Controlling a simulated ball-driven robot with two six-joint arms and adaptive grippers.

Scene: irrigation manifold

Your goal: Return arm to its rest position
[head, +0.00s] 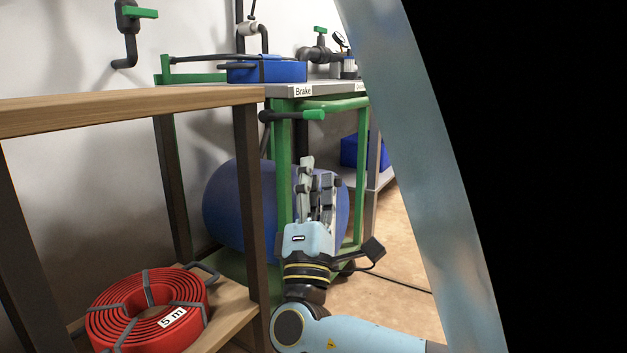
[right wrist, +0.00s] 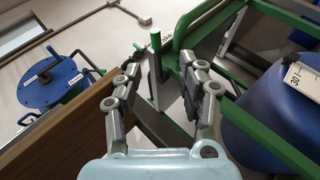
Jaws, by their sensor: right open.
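My right gripper (head: 317,178) is in front of the green cart frame (head: 284,165), fingers pointing up, just below the green-tipped brake lever (head: 300,115). In the right wrist view the right gripper (right wrist: 163,75) has its two fingers spread apart, with nothing between them. The cart's green bars pass behind the fingers there. The gripper looks apart from the lever in the head view, but the depth gap is hard to judge. My left gripper is not in view.
A wooden shelf (head: 130,108) stands close on the left, with a coiled red hose (head: 148,305) on its lower board. A blue tank (head: 225,210) sits within the cart. A blue hose reel (right wrist: 50,85) shows at left in the right wrist view. Floor is open right of the cart.

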